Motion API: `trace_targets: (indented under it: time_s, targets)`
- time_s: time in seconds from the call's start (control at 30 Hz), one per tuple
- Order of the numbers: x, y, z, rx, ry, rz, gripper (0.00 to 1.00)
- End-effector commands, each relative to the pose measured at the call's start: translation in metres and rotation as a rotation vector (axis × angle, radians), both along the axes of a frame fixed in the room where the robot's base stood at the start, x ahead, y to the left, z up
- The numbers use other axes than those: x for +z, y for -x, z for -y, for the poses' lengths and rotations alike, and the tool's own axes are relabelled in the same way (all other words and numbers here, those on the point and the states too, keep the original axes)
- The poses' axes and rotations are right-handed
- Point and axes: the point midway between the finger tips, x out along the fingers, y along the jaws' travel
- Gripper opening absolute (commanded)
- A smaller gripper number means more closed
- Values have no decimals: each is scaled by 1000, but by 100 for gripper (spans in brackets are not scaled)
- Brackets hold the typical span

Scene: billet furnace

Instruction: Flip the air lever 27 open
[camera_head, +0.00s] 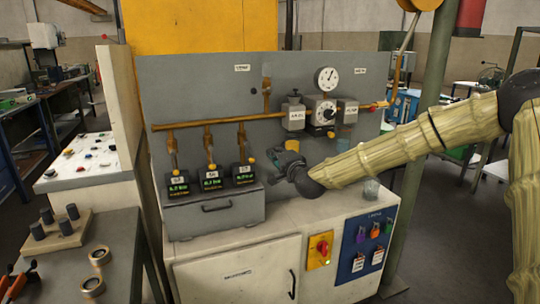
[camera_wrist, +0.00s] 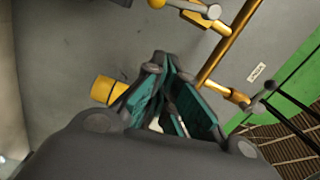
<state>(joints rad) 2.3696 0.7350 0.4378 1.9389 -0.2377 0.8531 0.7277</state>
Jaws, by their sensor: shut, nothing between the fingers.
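On the grey panel (camera_head: 215,100) in the head view, three brass branches drop from a horizontal pipe (camera_head: 215,122). They carry a left valve (camera_head: 172,150), a middle valve (camera_head: 208,145) and a right valve (camera_head: 242,140), each above a small green-lit display. The tags are too small to read, so I cannot tell which lever is 27. My gripper (camera_head: 277,158) is shut and empty, to the right of the right valve and apart from it. In the wrist view my gripper (camera_wrist: 172,92) has its teal-padded fingers together, with a brass pipe (camera_wrist: 222,48) beyond.
A round gauge (camera_head: 327,80) and a dial box (camera_head: 320,109) sit on the panel above my gripper. A grey drawer box (camera_head: 215,212) stands under the valves. A glass (camera_head: 371,188) stands on the white cabinet top. A yellow cylinder (camera_wrist: 103,90) is beside my fingers.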

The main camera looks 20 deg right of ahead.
Motion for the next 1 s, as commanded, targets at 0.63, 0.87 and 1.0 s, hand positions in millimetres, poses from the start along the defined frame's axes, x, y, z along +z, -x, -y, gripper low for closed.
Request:
trace_targets:
  time_s: [0.63, 0.87, 1.0]
  targets:
    - [1, 78, 7, 0, 2, 0, 0]
    - [1, 79, 7, 0, 2, 0, 0]
    - [1, 79, 7, -1, 1, 0, 0]
